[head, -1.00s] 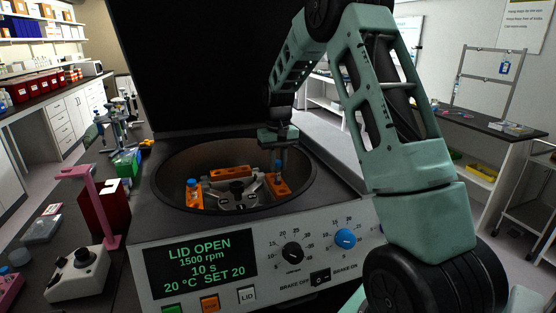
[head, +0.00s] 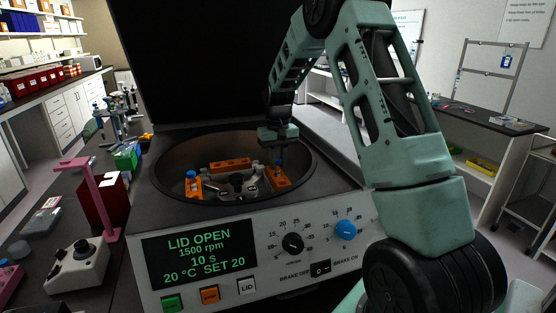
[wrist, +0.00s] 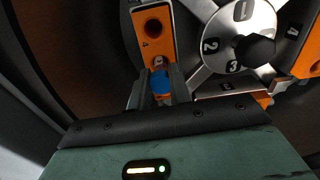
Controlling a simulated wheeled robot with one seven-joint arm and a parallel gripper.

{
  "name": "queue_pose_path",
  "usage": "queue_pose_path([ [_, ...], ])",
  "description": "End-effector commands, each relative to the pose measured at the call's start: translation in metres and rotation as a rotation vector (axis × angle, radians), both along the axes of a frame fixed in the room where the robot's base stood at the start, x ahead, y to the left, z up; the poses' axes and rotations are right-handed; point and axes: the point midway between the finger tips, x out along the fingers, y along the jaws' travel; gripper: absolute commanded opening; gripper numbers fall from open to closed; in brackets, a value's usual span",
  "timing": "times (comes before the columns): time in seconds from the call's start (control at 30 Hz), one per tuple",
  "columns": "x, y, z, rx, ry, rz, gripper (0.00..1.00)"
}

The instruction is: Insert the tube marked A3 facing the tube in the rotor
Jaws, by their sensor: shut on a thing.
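My gripper (wrist: 160,88) is shut on a blue-capped tube (wrist: 161,82). In the head view my gripper (head: 278,152) points down over the right side of the open centrifuge's rotor (head: 238,182). The held tube's cap is low at the right orange bucket (head: 279,182), over its hole nearer the gripper in the wrist view. The bucket (wrist: 153,27) is marked 4 there, and its other hole is empty. How deep the tube sits is hidden. Another blue-capped tube (head: 191,175) stands in the left orange bucket (head: 194,188). No A3 mark is legible.
The bowl rim (head: 165,202) surrounds the rotor, and the raised dark lid (head: 190,60) stands behind. A further orange bucket (head: 231,163) sits at the rotor's back. A pink stand (head: 95,198) and a green rack (head: 126,158) are left of the centrifuge. The display reads LID OPEN.

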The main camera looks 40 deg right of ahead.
Motion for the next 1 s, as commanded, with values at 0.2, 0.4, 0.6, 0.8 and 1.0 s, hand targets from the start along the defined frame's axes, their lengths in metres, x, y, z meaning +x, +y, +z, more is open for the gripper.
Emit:
queue_pose_path([
  [0.2,0.0,0.0,-0.001,0.0,0.001,0.0,0.42],
  [0.4,0.0,0.0,0.0,0.0,0.001,0.0,0.45],
  [0.6,0.0,0.0,0.005,0.0,-0.001,0.0,0.45],
  [0.8,0.001,0.0,0.037,-0.002,-0.006,0.0,0.45],
  [1.0,0.001,0.0,0.085,-0.002,-0.006,0.0,0.45],
])
